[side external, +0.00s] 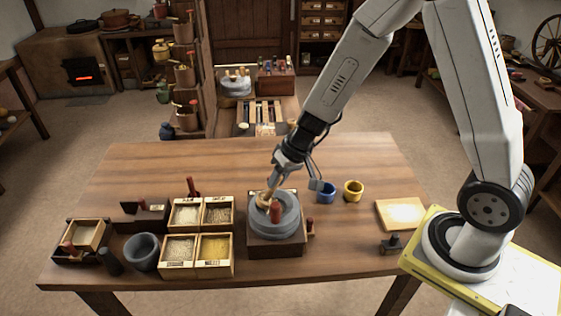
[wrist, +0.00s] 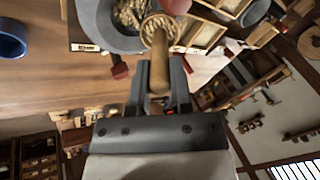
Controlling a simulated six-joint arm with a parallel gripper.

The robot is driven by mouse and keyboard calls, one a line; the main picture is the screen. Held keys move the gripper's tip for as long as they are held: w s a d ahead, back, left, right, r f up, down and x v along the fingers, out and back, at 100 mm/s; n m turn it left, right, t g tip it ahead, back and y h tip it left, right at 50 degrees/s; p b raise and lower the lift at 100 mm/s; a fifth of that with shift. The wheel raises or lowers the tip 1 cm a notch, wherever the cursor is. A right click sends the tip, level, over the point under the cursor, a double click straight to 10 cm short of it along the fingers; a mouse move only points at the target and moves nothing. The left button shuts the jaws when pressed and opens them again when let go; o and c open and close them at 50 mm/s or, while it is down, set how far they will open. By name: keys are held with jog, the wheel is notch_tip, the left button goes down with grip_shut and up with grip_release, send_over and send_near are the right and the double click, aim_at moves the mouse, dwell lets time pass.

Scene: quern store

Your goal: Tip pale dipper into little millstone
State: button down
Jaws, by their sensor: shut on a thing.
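The little millstone (side external: 272,226) is a round grey stone on a wooden box base, with an upright red handle (side external: 275,212). It also shows at the top of the wrist view (wrist: 92,27). My gripper (side external: 275,180) is shut on the handle of the pale dipper (side external: 265,198), just above the stone. In the wrist view the pale wooden dipper (wrist: 161,55) runs up from between my fingers (wrist: 160,75), its head over the stone and tilted. Grain (wrist: 130,12) shows beside the head; I cannot tell how much is still inside the dipper.
Several open wooden boxes of grain and meal (side external: 186,249) stand left of the millstone, with a grey mortar (side external: 141,252). A blue cup (side external: 326,192) and a yellow cup (side external: 353,191) stand to its right, near a wooden tray (side external: 382,217). The table's back is clear.

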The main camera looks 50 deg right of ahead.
jog(key=shift+s+d+f+t+y, duration=0.3)
jog(key=shift+s+f+t+y, duration=0.05)
jog(key=shift+f+t+y, duration=0.15)
jog(key=shift+s+d+f+t+y, duration=0.45)
jog(key=shift+d+f+t+y, duration=0.05)
jog(key=shift+t+y, duration=0.3)
jog(key=shift+s+d+f+t+y, duration=0.45)
jog(key=shift+t+y, duration=0.35)
jog(key=shift+a, duration=0.1)
dwell(1.4)
jog(key=shift+w+a+r+g+h, duration=0.45)
jog(key=shift+w+r+g+h, duration=0.15)
jog(key=shift+g+h, duration=0.25)
jog(key=shift+w+a+r+g+h, duration=0.45)
jog(key=shift+a+r+g+h, duration=0.15)
jog(key=shift+g+h, duration=0.35)
jog(key=shift+w+a+r+g+h, duration=0.4)
jog(key=shift+r+g+h, duration=0.1)
jog(key=shift+g+h, duration=0.1)
